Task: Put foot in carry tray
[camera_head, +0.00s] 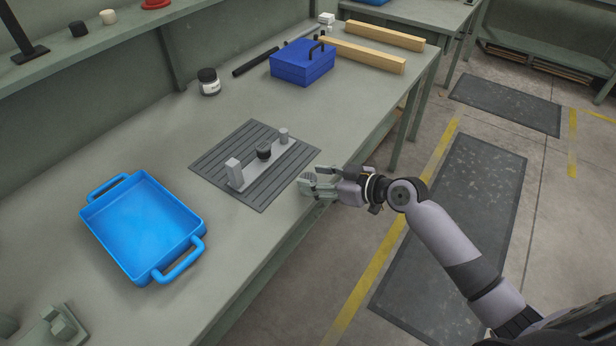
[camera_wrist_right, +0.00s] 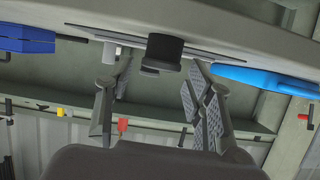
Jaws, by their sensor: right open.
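The foot seems to be the black round piece (camera_head: 264,151) on the grey fixture (camera_head: 238,174), which stands on the ribbed grey mat (camera_head: 225,160). The blue carry tray (camera_head: 145,225) lies on the bench at left and looks empty. My right gripper (camera_head: 309,180) is open and empty at the bench's front edge, to the right of the fixture and apart from it. In the right wrist view, which looks upside down, the black piece (camera_wrist_right: 165,50) shows between and beyond the open fingers (camera_wrist_right: 158,100); the tray (camera_wrist_right: 265,78) is at right. My left gripper is out of view.
A blue toolbox (camera_head: 302,63), a dark jar (camera_head: 209,82), a black rod (camera_head: 256,61) and wooden bars (camera_head: 362,54) sit farther back. A grey-green piece (camera_head: 57,328) is at the near left. The bench between mat and tray is clear.

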